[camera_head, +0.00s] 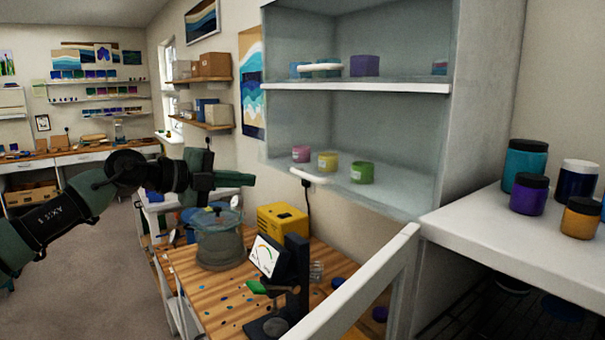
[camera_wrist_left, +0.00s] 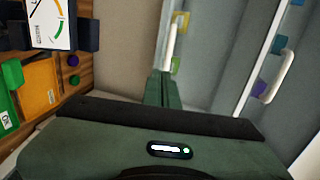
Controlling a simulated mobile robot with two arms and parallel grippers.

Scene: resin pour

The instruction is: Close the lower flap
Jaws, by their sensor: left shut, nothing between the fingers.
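The wall cabinet (camera_head: 443,120) has two compartments at the right of the head view. The lower flap's white handle (camera_head: 309,176) sits low on the lower compartment, and it also shows in the left wrist view (camera_wrist_left: 170,46). The clear pane blends with the inside, so I cannot tell how far the flap stands open. My left gripper (camera_head: 250,180) is shut and empty, left of this handle with a visible gap in the head view. In the left wrist view its fingers (camera_wrist_left: 160,78) point toward the handle's near end. My right gripper is not in view.
The upper handle (camera_head: 320,67) is above. Pink (camera_head: 301,154), yellow (camera_head: 328,161) and green (camera_head: 362,172) jars stand in the lower compartment. Below are a pot (camera_head: 219,245), a yellow box (camera_head: 283,220) and a gauge (camera_head: 266,257). A white bar (camera_head: 355,290) crosses the front.

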